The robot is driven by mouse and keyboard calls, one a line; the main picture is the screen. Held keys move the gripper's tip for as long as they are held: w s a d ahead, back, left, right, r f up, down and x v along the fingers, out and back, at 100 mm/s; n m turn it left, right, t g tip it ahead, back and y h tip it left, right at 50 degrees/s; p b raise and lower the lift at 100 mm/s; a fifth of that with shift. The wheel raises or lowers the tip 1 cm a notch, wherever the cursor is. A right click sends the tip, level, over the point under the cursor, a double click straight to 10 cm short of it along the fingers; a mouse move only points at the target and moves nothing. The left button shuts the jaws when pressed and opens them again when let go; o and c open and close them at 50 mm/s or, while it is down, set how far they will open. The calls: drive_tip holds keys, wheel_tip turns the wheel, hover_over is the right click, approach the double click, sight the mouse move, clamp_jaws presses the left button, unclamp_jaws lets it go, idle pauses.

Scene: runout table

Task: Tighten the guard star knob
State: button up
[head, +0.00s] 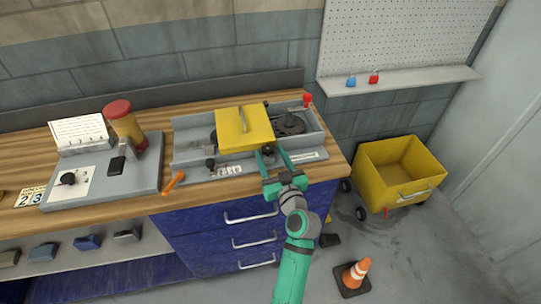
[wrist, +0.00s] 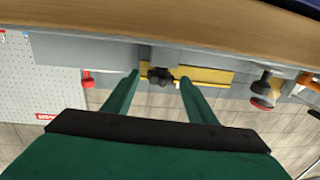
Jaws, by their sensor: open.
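The guard is a yellow cover (head: 243,128) over the middle of the grey machine (head: 190,137) on the bench. A dark star knob (head: 268,152) is at the guard's front right; in the wrist view it is a black lobed knob (wrist: 160,77) in front of the yellow guard (wrist: 212,76). My gripper (head: 271,149) is open at the machine's front. In the wrist view my gripper (wrist: 159,79) has one green finger on each side of the knob, with a visible gap on both sides. Whether the fingertips reach the knob's depth is hard to tell.
A smaller black knob (head: 210,163) and an orange handle (head: 174,182) are left of my gripper. A red knob (head: 308,99) is at the machine's back right. A yellow cart (head: 398,168) and cone (head: 354,274) are on the floor.

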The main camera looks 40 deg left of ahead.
drive_tip(key=shift+w+a, duration=0.15)
drive_tip(key=shift+a, duration=0.05)
drive_tip(key=c, duration=1.1)
drive_tip(key=shift+o, duration=0.2)
drive_tip(key=shift+f, duration=0.1)
drive_tip(key=shift+m+t+h, duration=0.3)
drive_tip(key=shift+t, duration=0.1)
drive_tip(key=shift+s+a+f+m+t+h, duration=0.1)
drive_tip(key=shift+s+a+m+t+h, duration=0.1)
drive_tip(key=shift+m+t+h, duration=0.55)
drive_tip(key=shift+s+a+f+m+t+h, duration=0.1)
drive_tip(key=shift+f+m+t+h, duration=0.05)
drive_tip(key=shift+m+t+h, duration=0.45)
drive_tip(key=shift+s+a+f+m+t+h, duration=0.1)
drive_tip(key=shift+m+t+h, duration=0.3)
drive_tip(key=shift+h, duration=0.25)
drive_tip(key=shift+r+m+t+h, duration=0.15)
drive_tip(key=shift+m+t+h, duration=0.3)
drive_tip(key=shift+h, duration=0.15)
